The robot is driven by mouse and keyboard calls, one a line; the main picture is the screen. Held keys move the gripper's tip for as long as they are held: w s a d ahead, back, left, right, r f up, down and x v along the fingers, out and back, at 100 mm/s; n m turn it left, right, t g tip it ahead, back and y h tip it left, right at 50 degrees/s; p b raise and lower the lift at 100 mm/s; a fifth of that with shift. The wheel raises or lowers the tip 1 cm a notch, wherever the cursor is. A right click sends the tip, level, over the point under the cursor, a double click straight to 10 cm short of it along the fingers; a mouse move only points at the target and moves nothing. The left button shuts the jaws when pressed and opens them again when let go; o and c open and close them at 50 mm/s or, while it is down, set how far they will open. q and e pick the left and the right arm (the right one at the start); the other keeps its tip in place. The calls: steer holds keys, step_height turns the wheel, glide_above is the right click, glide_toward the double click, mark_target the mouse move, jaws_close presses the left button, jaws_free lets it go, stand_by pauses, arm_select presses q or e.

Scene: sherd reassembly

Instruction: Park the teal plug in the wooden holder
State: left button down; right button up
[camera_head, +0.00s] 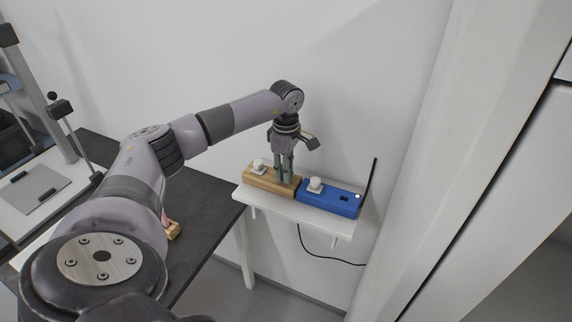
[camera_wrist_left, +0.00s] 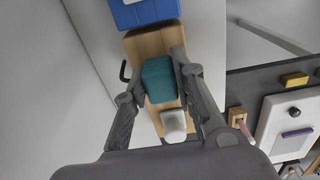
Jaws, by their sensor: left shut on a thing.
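My left gripper (camera_head: 284,180) points straight down at the wooden holder (camera_head: 262,182) on a small white wall shelf. In the left wrist view, its fingers (camera_wrist_left: 160,88) are shut on the teal plug (camera_wrist_left: 158,80), a block with rounded edges. The plug is over the wooden holder (camera_wrist_left: 148,45), between its white plug and the blue box. I cannot tell whether it is seated in the holder or just above it. In the head view the fingers hide the teal plug. My right gripper is in neither view.
A white plug (camera_head: 258,166) stands at the holder's left end. The shelf (camera_head: 325,224) is narrow. A dark table (camera_head: 205,205) lies to the left.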

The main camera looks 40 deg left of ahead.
arm_select(q)
steer(key=shift+f, duration=0.25)
steer(key=c, duration=1.2)
jaws_free()
steer(key=shift+c, duration=0.2)
steer(key=shift+o, duration=0.2)
steer(key=o, duration=0.4)
steer(key=shift+c, duration=0.2)
steer(key=shift+r, duration=0.15)
steer(key=shift+r+p, duration=2.8)
steer(key=shift+r, duration=1.15)
